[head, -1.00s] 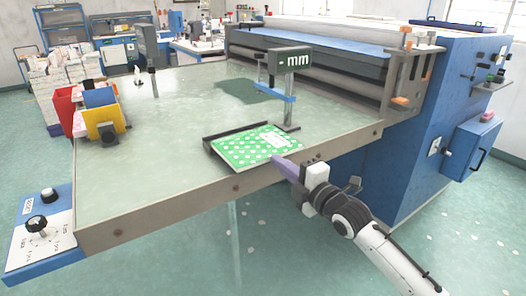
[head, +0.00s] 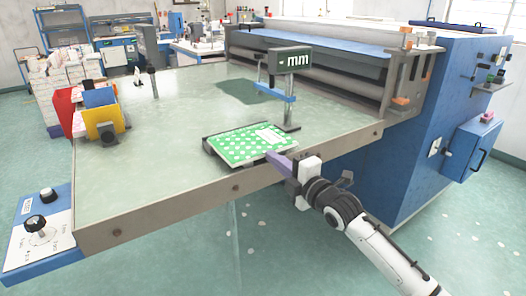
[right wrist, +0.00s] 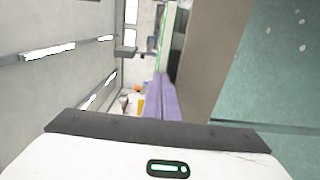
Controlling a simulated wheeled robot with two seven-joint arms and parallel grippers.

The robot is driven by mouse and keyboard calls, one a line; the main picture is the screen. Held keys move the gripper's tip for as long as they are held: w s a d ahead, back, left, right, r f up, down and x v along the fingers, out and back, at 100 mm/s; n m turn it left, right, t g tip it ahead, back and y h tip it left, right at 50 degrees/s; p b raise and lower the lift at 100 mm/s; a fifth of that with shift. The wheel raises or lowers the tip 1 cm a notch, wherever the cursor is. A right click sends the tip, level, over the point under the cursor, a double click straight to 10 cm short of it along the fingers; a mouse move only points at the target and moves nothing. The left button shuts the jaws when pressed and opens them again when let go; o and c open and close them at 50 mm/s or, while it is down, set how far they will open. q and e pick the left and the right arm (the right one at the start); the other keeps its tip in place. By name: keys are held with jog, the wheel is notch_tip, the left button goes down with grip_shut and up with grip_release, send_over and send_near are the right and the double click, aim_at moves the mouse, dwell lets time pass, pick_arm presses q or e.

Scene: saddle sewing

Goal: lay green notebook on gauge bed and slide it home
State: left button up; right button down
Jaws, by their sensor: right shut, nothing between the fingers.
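The green notebook (head: 246,146), with white dots and a pale label, lies flat on the dark gauge bed (head: 213,151) near the table's front edge. The bed's dark rim shows along the notebook's left side. The gauge stand with its "mm" display (head: 288,60) rises behind the notebook. My right gripper (head: 273,160), with purple fingers, is shut and empty at the notebook's front right edge; I cannot tell if it touches. In the right wrist view the purple fingers (right wrist: 163,100) are together, and the notebook's edge (right wrist: 167,35) shows as a thin green strip beyond them. My left gripper is not in view.
The large blue roller machine (head: 400,130) stands behind and to the right. Red, blue and yellow bins (head: 104,122) sit at the table's left edge. A control panel with knobs (head: 40,232) is at the front left.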

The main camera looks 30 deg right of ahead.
jog(key=shift+w, duration=0.75)
jog(key=s+p, duration=0.3)
jog(key=s, duration=0.3)
jog(key=shift+d, duration=0.2)
jog(key=s+a+f+m+g, duration=0.3)
jog(key=s+a+f+m, duration=0.25)
jog(key=s+f, duration=0.5)
jog(key=s+a+f+m+g, duration=0.3)
jog(key=s+a+f+m, duration=0.3)
jog(key=f, duration=0.8)
jog(key=s+a+f+m+g, duration=0.1)
jog(key=s+a+f+m, duration=0.1)
jog(key=s, duration=0.5)
jog(key=s+a+f+m+g, duration=0.2)
jog(key=s+a+f+m, duration=0.1)
jog(key=s+a+f, duration=0.2)
jog(key=shift+s+g+y, duration=0.3)
jog(key=shift+s+y, duration=0.1)
jog(key=shift+s, duration=0.45)
